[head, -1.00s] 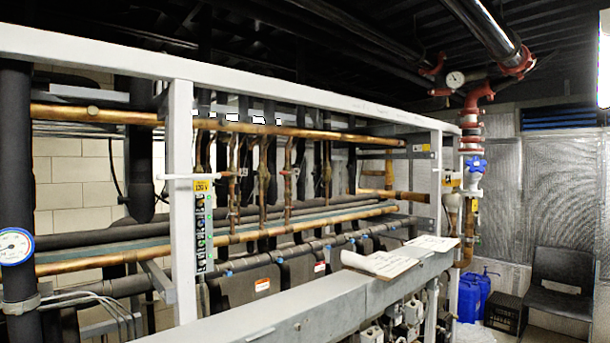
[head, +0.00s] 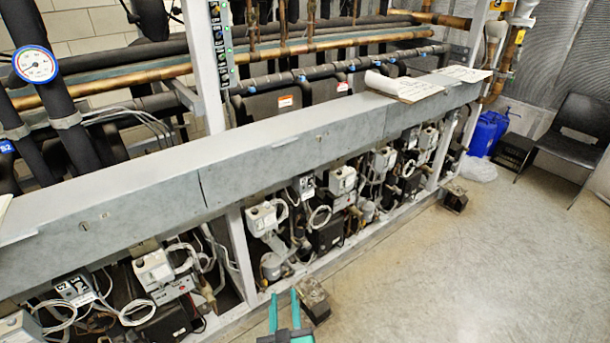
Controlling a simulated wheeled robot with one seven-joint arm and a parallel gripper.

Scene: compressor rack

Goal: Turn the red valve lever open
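I do not see a red valve lever in the head view now; the upper part of the pipe rack is cut off by the top edge. Copper pipes (head: 330,43) run across the rack at the top of the view. My gripper (head: 284,299) shows at the bottom edge, with two teal fingers pointing up and a gap between them. It is open and nothing shows between the fingers. It is low in the picture, in front of the rack's base and apart from the pipes.
A long grey metal ledge (head: 290,152) crosses the rack's front, with open papers (head: 405,88) on it. Small block feet (head: 314,300) stick out onto the floor. Open floor (head: 450,260) lies to the right, with a black chair (head: 575,135) and blue canisters (head: 487,133) beyond.

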